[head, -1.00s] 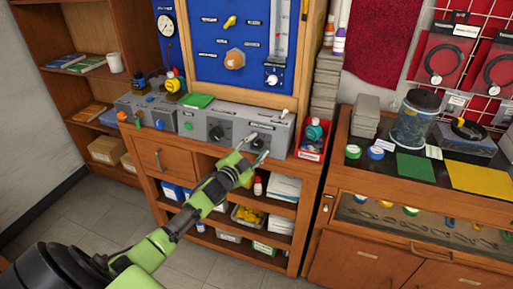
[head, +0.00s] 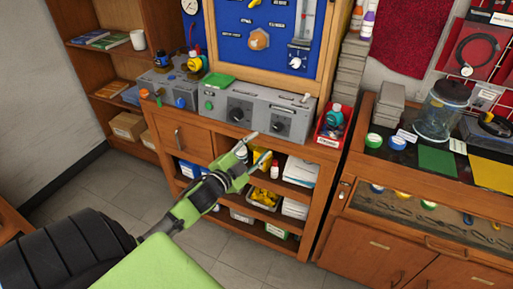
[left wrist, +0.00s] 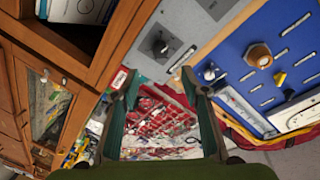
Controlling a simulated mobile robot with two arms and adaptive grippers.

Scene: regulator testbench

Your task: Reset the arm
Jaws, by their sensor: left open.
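My left arm comes in from the lower left in the head view. Its green gripper (head: 256,149) is open and empty, with two thin grey fingertips apart. It is in front of the bench, below the dark knobs of the grey control box (head: 220,113) in the picture, and seems clear of it. In the left wrist view the two fingers (left wrist: 158,85) stand apart with nothing held between them. A red wire basket (left wrist: 160,122) shows beyond them. The right gripper is not in view.
The wooden workbench (head: 180,140) has open shelves with bottles, boxes and a yellow-filled bin (head: 263,195). A red bin (head: 332,126) stands right of the control box. A glass-front cabinet (head: 420,220) is at right. The grey floor (head: 95,190) at left is clear.

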